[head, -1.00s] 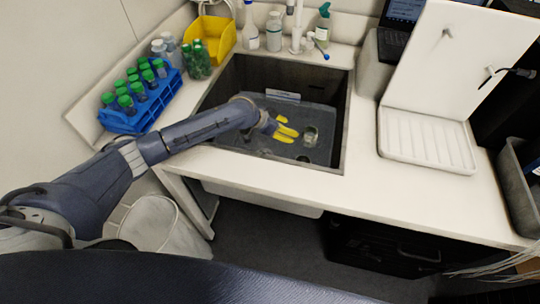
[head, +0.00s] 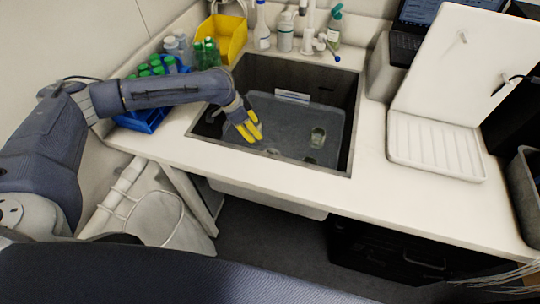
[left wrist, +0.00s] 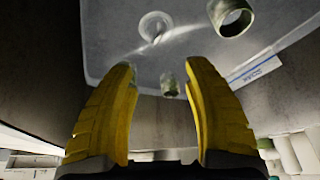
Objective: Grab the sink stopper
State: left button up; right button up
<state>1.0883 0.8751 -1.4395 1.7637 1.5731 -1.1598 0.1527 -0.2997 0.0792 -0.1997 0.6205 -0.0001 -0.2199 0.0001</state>
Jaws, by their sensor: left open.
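My left gripper (head: 254,137), with yellow fingers, is over the left front part of the sink (head: 352,130). In the left wrist view its fingers (left wrist: 160,66) are spread with nothing held between them. A small greyish, short cylinder (left wrist: 169,86) shows in the gap between the fingers, lower down and apart from them. I cannot tell which of the two is the sink stopper. My right gripper is out of view.
Sink walls surround the gripper. A blue tube rack (head: 143,119), yellow bin (head: 226,38) and bottles (head: 285,32) line the counter. A white drying rack (head: 435,145) stands right.

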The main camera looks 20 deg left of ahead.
pick_arm(q)
send_over(269, 151)
jog(key=s+a, duration=0.1)
jog(key=a, duration=0.1)
notch_tip(269, 151, down, 10)
jog(key=shift+s+r, duration=0.15)
jog(key=shift+r, duration=0.05)
jog(key=shift+s+x, duration=0.2)
jog(key=shift+x, duration=3.2)
jog(key=shift+a+f, duration=0.1)
jog(key=shift+a, duration=0.1)
jog(key=shift+c, duration=0.2)
grip_shut()
